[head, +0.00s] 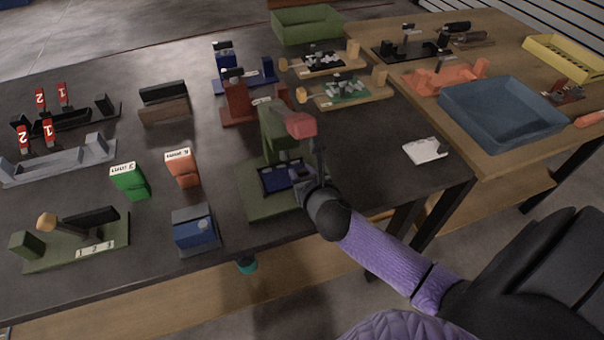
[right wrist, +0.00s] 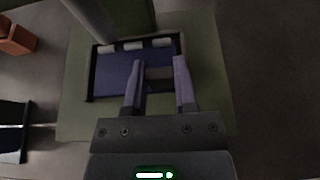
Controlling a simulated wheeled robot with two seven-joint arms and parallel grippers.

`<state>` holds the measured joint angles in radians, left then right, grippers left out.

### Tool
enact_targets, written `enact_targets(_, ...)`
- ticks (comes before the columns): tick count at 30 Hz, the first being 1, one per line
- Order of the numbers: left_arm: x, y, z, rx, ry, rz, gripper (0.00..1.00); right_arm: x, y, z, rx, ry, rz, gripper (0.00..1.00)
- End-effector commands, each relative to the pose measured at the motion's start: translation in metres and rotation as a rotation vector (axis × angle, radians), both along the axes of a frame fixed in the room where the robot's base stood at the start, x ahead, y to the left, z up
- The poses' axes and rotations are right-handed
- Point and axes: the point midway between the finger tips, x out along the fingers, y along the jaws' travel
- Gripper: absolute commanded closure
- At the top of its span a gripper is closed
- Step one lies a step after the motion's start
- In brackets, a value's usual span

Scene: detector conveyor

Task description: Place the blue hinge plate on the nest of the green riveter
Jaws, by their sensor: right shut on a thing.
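The green riveter (head: 278,130) stands near the table's front edge, with a red head and a flat green base (head: 255,203). The blue hinge plate (head: 274,179) lies at the dark-framed nest on this base. In the right wrist view, the blue plate (right wrist: 112,76) has pale knuckles along its far edge and appears within the dark frame (right wrist: 89,88). My right gripper (head: 308,184) is over the nest's right side. In the wrist view its fingers (right wrist: 160,75) are shut on the plate's near part; the exact contact is partly hidden. My left gripper is out of view.
Left of the riveter are a blue block-like fixture (head: 195,230), a green labelled block (head: 130,181) and an orange labelled block (head: 182,167). A red press (head: 236,101) stands behind. A white piece (head: 425,151) lies right, with clear tabletop around it.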

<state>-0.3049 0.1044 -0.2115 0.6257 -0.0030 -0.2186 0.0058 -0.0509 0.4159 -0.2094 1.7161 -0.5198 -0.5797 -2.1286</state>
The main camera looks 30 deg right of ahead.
Motion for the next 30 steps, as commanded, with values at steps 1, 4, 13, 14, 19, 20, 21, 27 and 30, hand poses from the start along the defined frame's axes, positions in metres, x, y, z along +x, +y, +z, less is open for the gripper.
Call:
enact_targets(1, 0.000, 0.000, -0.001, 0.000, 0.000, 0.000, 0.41, 0.000, 0.000, -0.001, -0.001, 0.000, 0.000, 1.00)
enact_targets(4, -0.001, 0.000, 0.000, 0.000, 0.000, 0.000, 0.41, 0.000, 0.000, -0.001, -0.001, 0.000, 0.000, 0.46)
enact_targets(13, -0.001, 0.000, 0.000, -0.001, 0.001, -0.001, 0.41, 0.000, 0.000, -0.001, -0.001, 0.000, 0.000, 0.30)
enact_targets(14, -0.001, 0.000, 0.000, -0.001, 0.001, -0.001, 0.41, 0.000, 0.000, -0.001, -0.001, 0.000, 0.000, 0.30)
enact_targets(19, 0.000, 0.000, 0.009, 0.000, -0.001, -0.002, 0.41, -0.014, 0.003, 0.008, -0.001, 0.001, 0.002, 0.30)
enact_targets(20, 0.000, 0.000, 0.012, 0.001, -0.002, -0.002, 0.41, -0.020, 0.005, 0.012, 0.000, 0.001, 0.001, 0.30)
enact_targets(21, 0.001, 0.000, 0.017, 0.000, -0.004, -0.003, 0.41, -0.029, 0.007, 0.017, -0.001, 0.001, 0.002, 0.30)
enact_targets(27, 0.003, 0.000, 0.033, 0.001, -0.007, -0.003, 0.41, -0.078, 0.018, 0.037, 0.000, 0.002, 0.000, 0.30)
enact_targets(30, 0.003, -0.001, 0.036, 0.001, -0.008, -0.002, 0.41, -0.096, 0.023, 0.043, 0.000, 0.001, 0.000, 0.30)
